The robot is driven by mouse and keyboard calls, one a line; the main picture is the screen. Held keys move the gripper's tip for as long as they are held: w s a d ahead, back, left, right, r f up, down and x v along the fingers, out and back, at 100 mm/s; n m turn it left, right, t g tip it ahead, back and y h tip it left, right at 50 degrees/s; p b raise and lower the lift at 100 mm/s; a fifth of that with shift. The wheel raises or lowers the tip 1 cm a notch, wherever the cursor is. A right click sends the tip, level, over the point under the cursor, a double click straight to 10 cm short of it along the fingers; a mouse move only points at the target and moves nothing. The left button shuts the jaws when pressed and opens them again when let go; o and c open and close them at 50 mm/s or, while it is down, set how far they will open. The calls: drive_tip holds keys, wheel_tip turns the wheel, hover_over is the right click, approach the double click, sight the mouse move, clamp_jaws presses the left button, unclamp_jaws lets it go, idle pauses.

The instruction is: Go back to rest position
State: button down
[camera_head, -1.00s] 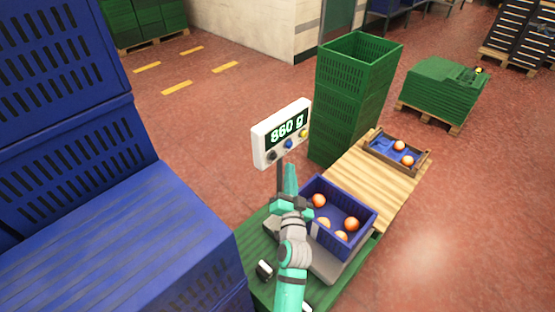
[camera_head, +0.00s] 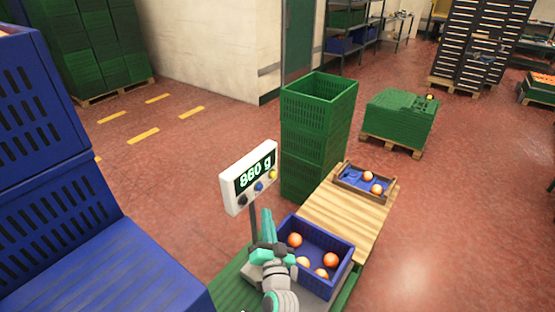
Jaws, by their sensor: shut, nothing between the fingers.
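My gripper (camera_head: 267,226) is at the lower middle, teal-fingered and shut with nothing held. It shows in front of the scale's post, left of the blue crate (camera_head: 345,262). The blue crate sits on the scale and holds several oranges, one of them at its left (camera_head: 295,240) and one at its right (camera_head: 330,260). The scale's white display (camera_head: 248,178) reads "860 g". My arm hides part of the scale and the crate's near left side.
Large blue crates (camera_head: 50,215) fill the left side. A tall green crate stack (camera_head: 312,135) stands behind the scale. A wooden table (camera_head: 335,212) bears a small box (camera_head: 345,181) with two oranges. Green crates (camera_head: 400,118) lie on a pallet farther back. The floor at right is clear.

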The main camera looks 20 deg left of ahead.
drive_tip(key=s+d+f+h, duration=0.3)
drive_tip(key=s+d+f, duration=0.3)
drive_tip(key=s, duration=0.4)
drive_tip(key=s+d+f+h, duration=0.3)
drive_tip(key=s+d+f, duration=0.35)
drive_tip(key=s, duration=0.35)
drive_tip(key=s+d+r+n+g+h, duration=0.1)
drive_tip(key=s+d+r, duration=0.1)
drive_tip(key=s, duration=0.9)
drive_tip(key=s+d+r+n+g+h, duration=0.1)
drive_tip(key=s+d, duration=0.3)
drive_tip(key=s, duration=0.8)
drive_tip(key=shift+s+d+r, duration=0.2)
drive_tip(key=shift+d+r, duration=0.15)
